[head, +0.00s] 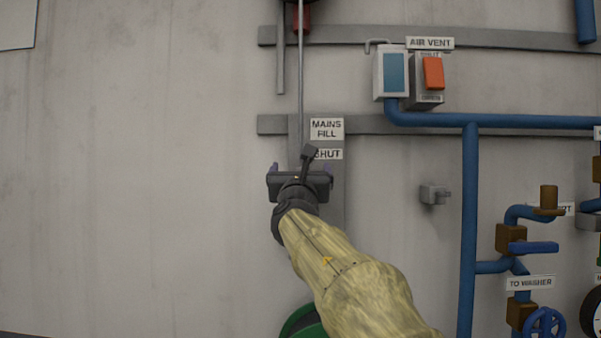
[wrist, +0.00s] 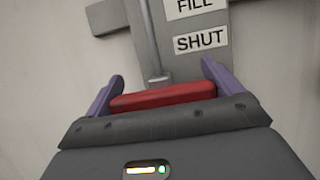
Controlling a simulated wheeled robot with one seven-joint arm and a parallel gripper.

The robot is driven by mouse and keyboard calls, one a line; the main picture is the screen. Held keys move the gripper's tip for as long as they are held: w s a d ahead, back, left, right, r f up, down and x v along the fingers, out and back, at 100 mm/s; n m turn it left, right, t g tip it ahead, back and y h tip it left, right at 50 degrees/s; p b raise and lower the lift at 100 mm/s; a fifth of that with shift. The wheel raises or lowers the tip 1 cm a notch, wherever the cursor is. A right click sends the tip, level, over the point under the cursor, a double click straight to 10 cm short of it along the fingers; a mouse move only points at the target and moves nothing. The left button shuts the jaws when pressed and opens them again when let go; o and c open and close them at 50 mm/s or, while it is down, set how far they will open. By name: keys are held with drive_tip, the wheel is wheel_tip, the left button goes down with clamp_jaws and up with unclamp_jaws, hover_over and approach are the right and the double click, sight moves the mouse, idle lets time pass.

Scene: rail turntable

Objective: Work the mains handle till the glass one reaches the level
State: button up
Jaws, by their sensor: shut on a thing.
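My gripper (head: 299,170) is at the mains fill plate on the wall, just below the "SHUT" label (head: 329,154). In the wrist view, a red handle (wrist: 163,96) lies crosswise between the two purple fingers of my gripper (wrist: 163,86), which is shut on it. A thin grey rod (wrist: 148,40) rises from behind the handle; in the head view this rod (head: 300,80) runs up the wall. In the head view my gripper hides the handle. No gauge glass or level mark can be made out for certain.
Right of the handle are an air vent box with a blue panel (head: 395,73), an orange rocker switch (head: 433,73), blue pipes (head: 470,220) and a small grey wall fitting (head: 434,195). A green round thing (head: 303,323) shows below my arm.

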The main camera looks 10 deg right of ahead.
drive_tip(key=shift+f+b, duration=1.2)
drive_tip(key=shift+f, duration=0.1)
drive_tip(key=o, duration=1.1)
drive_tip(key=shift+s+a+f, duration=0.15)
drive_tip(key=shift+s+f, duration=0.05)
drive_tip(key=shift+s, duration=0.15)
drive_tip(key=b+v, duration=0.7)
drive_tip(key=v, duration=0.9)
drive_tip(key=shift+s+b, duration=0.25)
drive_tip(key=shift+b, duration=0.15)
drive_tip(key=shift+a, duration=0.1)
